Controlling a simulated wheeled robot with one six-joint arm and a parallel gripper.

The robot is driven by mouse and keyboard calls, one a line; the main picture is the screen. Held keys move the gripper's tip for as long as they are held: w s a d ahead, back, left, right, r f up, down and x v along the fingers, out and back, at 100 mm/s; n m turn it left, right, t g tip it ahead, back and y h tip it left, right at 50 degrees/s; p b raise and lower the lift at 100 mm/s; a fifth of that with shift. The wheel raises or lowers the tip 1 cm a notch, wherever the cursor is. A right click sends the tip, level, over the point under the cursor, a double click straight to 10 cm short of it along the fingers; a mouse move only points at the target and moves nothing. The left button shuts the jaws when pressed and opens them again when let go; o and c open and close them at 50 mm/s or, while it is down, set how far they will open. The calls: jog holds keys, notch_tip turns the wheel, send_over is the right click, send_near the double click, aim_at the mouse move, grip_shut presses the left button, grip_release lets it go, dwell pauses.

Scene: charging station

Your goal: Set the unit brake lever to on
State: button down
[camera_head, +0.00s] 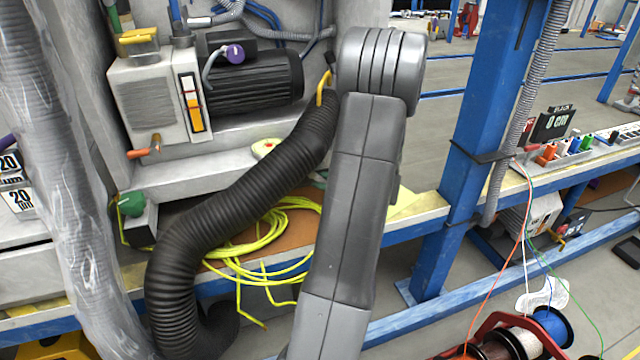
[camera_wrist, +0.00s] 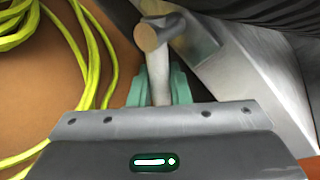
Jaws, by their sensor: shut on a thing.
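In the wrist view, a pale grey lever (camera_wrist: 158,62) with a rounded tan end (camera_wrist: 149,38) sticks out beyond my fingers. The teal fingers of my gripper (camera_wrist: 160,88) sit on both sides of its shaft, shut on it. The base of the lever is hard to make out. In the head view, my grey arm stands in front of the bench and my gripper and this lever do not show. The grey unit (camera_head: 150,95) on the left has a black ribbed motor (camera_head: 250,82) and an orange-copper handle (camera_head: 145,147) at its lower front.
A thick black corrugated hose (camera_head: 240,190) crosses in front of the bench, close to my arm. Yellow cable (camera_head: 265,245) lies coiled on the bench, also near my gripper in the wrist view (camera_wrist: 85,50). A blue post (camera_head: 475,130) stands to the right. Cable reels (camera_head: 515,345) sit at lower right.

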jog(key=shift+d, duration=0.1)
dwell(0.5)
jog(key=c, duration=1.4)
grip_release()
jog(key=shift+r, duration=0.1)
